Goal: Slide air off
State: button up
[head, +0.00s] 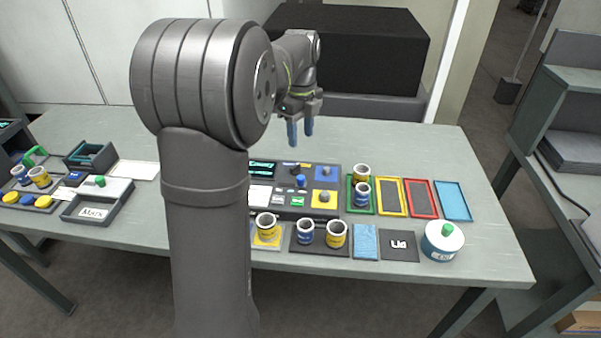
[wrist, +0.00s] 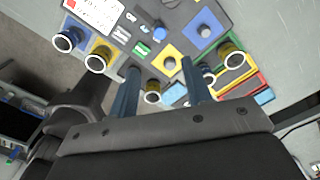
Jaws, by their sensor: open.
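A dark control panel (head: 312,180) lies mid-table in the head view, partly hidden behind my arm. The lettering is too small to read, so I cannot tell which control is the air slide. The wrist view also shows the blue knob (wrist: 160,33) and the yellow plate (wrist: 168,65). My gripper (head: 300,130) is open and empty, its blue fingers pointing down above the table behind the panel, touching nothing.
Coloured trays (head: 420,198) and a round green-knobbed pot (head: 442,241) are right. Boxes (head: 97,205) and more cups are left. A black box (head: 375,50) stands behind. The table behind the panel is clear.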

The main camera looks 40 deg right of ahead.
aim_at(300, 177)
notch_tip(300, 177, down, 14)
jog(key=shift+r, duration=0.1)
dwell(0.4)
grip_shut()
